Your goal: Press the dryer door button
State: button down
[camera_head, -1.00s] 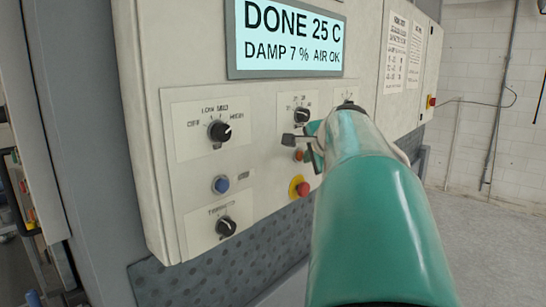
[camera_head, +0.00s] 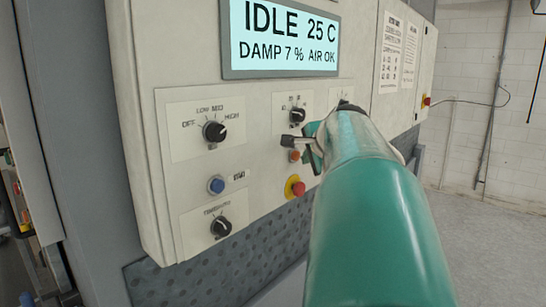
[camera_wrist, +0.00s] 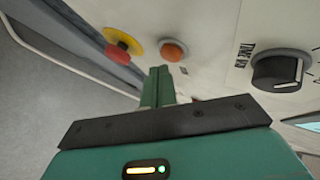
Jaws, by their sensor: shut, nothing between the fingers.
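The pale control panel carries a blue button (camera_head: 216,185), an orange button (camera_head: 294,156) and a red mushroom button on a yellow ring (camera_head: 295,188). I cannot read which one is labelled as the dryer door button. My gripper (camera_head: 306,150) is at the right of the panel, close to the orange button and partly hidden by my arm. In the wrist view, my gripper (camera_wrist: 158,72) has its green fingers shut and empty. Their tips point toward the orange button (camera_wrist: 173,51), just below it; I cannot tell whether they touch the panel. The red mushroom button (camera_wrist: 118,52) lies left of them.
A display (camera_head: 282,36) above reads IDLE 25 C, DAMP 7 %, AIR OK. Black knobs stand at the upper left (camera_head: 214,131), lower left (camera_head: 220,226) and upper middle (camera_head: 297,115). Open floor (camera_head: 470,230) lies to the right.

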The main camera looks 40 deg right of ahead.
jog(key=shift+s, duration=0.2)
jog(key=shift+s+d, duration=0.15)
jog(key=shift+s, duration=1.1)
jog(key=shift+s+d, duration=0.1)
jog(key=shift+s, duration=1.15)
